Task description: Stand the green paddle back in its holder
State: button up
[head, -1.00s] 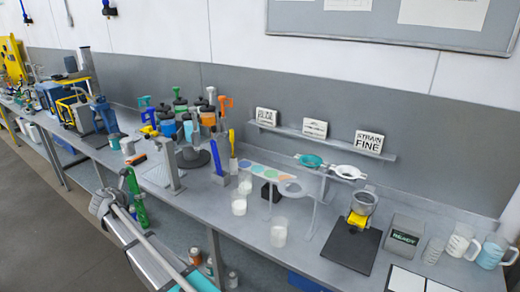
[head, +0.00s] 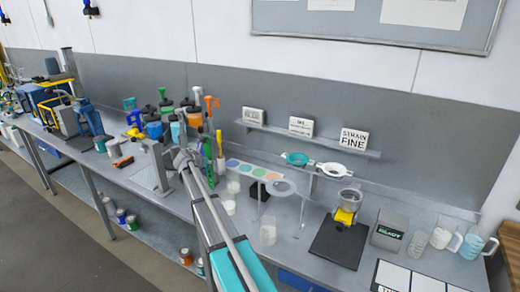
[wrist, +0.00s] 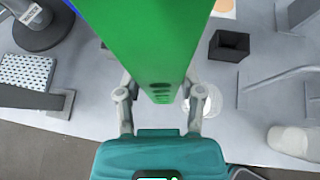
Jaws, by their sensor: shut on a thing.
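My gripper (head: 188,160) is over the bench, shut on the green paddle (head: 208,160). In the wrist view the paddle (wrist: 150,40) is a broad green slab between the two fingers (wrist: 160,92), with dark slots near its close end. In the head view it looks roughly upright, and its lower end is hard to make out. An open, empty black square holder (wrist: 229,46) stands on the bench to the right of the paddle in the wrist view. It shows in the head view as a dark block (head: 265,194) by the palette stand, apart from the paddle.
A yellow-handled tool (head: 219,143) stands just behind the paddle. Drums with agitators (head: 166,120) crowd the back left. A grey stand (head: 155,172) is left of my gripper. A black scale (head: 338,240) is at right.

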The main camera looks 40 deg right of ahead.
jog(key=s+d+m+g, duration=0.1)
jog(key=s+d, duration=0.2)
jog(key=d, duration=0.8)
jog(key=s+d+r+m+g+h+p, duration=0.1)
jog(key=s+d, duration=0.3)
jog(key=d, duration=0.8)
jog(key=shift+r, duration=0.25)
jog(key=shift+f, duration=0.25)
notch_tip(320, 180, down, 11)
jog(key=b, duration=1.1)
jog(key=o, duration=1.2)
jog(key=shift+a, duration=0.1)
